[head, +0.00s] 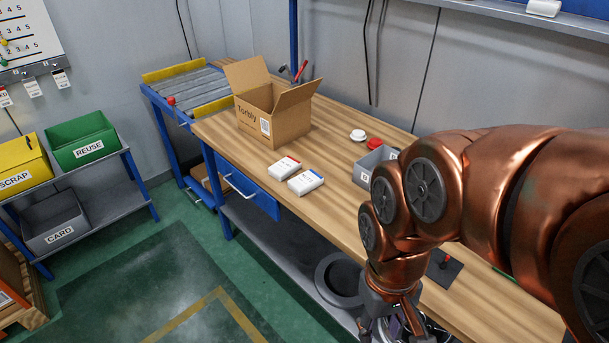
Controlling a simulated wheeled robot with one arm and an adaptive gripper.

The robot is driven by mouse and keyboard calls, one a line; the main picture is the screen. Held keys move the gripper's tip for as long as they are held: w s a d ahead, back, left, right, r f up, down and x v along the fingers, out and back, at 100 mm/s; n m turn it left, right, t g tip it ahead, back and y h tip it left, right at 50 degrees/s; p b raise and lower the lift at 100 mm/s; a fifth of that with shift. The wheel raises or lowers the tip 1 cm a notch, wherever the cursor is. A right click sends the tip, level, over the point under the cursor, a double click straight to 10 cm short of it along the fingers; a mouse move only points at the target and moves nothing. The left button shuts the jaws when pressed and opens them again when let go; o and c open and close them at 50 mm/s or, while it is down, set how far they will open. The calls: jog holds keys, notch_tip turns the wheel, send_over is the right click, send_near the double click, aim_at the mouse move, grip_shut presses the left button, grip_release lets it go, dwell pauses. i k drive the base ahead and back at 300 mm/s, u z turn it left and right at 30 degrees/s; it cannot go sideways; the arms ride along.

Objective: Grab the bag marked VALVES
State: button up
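I cannot make out a VALVES marking on anything in the head view. Two small white packs lie side by side on the wooden bench: one with a red mark (284,168) and one with a blue mark (306,182). Their print is too small to read, and I cannot tell if either is a bag. My gripper (397,326) hangs at the bottom edge, near the front side of the bench and well to the right of the packs. Its fingers are cut off by the frame, so its opening does not show.
An open cardboard box (262,126) stands at the back left of the bench (235,155). A grey bin (368,171) and a white roll (358,135) are right of the packs. Left, a rack holds yellow SCRAP, green REUSE (85,140) and grey CARD bins. Green floor lies clear between.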

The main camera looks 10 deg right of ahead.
aim_at(287, 166)
jog(key=u, duration=0.05)
jog(key=k, duration=0.6)
jog(key=u, duration=0.65)
jog(key=i, duration=1.05)
jog(key=u, duration=0.8)
